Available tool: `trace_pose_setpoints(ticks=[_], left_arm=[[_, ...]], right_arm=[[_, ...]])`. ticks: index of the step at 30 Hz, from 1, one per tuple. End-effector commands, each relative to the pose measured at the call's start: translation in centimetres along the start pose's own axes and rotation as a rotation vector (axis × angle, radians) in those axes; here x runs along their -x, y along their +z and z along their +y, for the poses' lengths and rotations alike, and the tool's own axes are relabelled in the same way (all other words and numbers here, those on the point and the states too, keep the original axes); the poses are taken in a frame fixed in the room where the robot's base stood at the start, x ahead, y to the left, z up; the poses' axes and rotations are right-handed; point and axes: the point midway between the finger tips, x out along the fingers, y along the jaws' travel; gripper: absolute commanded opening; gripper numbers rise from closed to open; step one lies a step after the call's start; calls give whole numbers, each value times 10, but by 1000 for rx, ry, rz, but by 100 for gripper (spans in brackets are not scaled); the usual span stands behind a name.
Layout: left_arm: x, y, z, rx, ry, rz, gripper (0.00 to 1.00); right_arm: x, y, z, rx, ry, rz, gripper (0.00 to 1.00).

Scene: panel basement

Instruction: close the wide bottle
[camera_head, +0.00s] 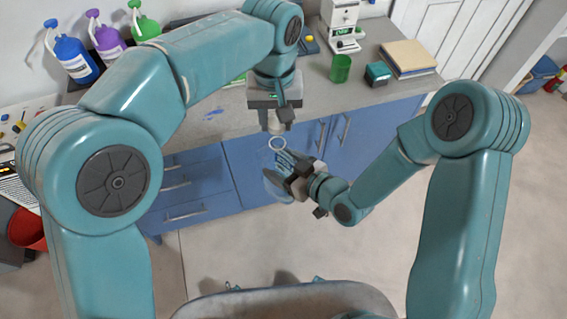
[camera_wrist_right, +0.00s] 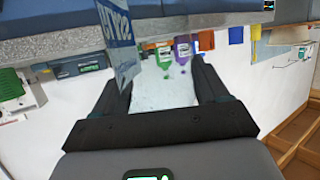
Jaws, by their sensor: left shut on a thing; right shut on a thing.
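The wide bottle (camera_head: 278,184) is clear and bluish, with a round pale mouth ring (camera_head: 277,143) facing up toward the head camera. My right gripper (camera_head: 291,172) is shut on the bottle and holds it in the air in front of the blue cabinets. In the right wrist view, a blue lettered label (camera_wrist_right: 118,42) shows beside the fingers. My left gripper (camera_head: 277,116) is higher and points down, shut on a small pale thing that looks like a cap (camera_head: 276,128). That cap is just above the mouth ring, apparently apart from it. The gripper hides most of the cap.
A grey counter (camera_head: 225,120) on blue cabinets runs behind my arms.

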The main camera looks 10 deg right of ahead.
Motion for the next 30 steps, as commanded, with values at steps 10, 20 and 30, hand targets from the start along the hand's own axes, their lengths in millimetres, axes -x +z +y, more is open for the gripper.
trace_pose_setpoints(ticks=[10, 20, 30], left_arm=[[-19, 0, 0, 0, 1, 1, 11], [-18, 0, 0, -1, 0, -1, 11], [-19, 0, 0, -1, 0, -1, 11]], right_arm=[[0, 0, 0, 0, 0, 1, 17], [0, 0, 0, 1, 0, 1, 17], [0, 0, 0, 0, 0, 1, 17]])
